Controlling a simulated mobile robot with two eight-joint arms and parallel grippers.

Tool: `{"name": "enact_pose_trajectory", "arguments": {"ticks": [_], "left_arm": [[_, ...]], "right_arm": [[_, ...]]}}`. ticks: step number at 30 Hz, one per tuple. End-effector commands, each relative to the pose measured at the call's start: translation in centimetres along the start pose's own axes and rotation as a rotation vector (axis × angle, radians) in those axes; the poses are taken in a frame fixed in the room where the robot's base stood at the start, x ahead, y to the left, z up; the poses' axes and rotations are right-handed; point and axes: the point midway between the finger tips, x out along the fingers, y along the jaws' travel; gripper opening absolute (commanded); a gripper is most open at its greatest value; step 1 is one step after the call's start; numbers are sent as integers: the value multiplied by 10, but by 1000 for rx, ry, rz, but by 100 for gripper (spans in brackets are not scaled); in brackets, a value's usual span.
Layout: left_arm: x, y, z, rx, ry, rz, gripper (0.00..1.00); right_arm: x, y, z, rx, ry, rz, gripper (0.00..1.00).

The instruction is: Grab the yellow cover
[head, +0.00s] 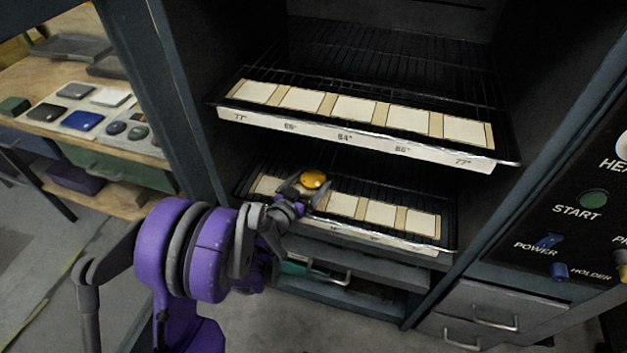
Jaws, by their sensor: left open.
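The yellow cover (313,179) is a small, rounded, shiny piece at the lower wire rack, near its left part. My left gripper (306,191) reaches in from the left on its purple arm. Its jaws are open, with the fingers around or just beside the cover. I cannot tell whether they touch it. The gripper hides part of the lower rack's pale tiles and label strip. My right gripper is not in view.
The upper rack (360,137) juts out above the cover, with pale tiles and a temperature strip. Drawers with handles (330,272) sit below. A control panel (570,200) stands at right. A workbench (130,150) with several small items is at left.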

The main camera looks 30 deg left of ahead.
Motion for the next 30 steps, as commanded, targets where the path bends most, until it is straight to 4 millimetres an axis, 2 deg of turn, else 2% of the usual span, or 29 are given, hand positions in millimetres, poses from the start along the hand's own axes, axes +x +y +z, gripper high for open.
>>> {"name": "enact_pose_trajectory", "arguments": {"ticks": [8, 11, 22, 23, 30], "left_arm": [[5, 0, 0, 0, 0, -1, 100], [5, 0, 0, 0, 0, -1, 86], [5, 0, 0, 0, 0, -1, 19], [5, 0, 0, 0, 0, 0, 16], [5, 0, -3, -1, 0, 0, 16]], "right_arm": [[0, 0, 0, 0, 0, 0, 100], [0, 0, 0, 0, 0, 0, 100], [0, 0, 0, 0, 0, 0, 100], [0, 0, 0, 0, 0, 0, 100], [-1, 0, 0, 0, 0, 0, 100]]}}
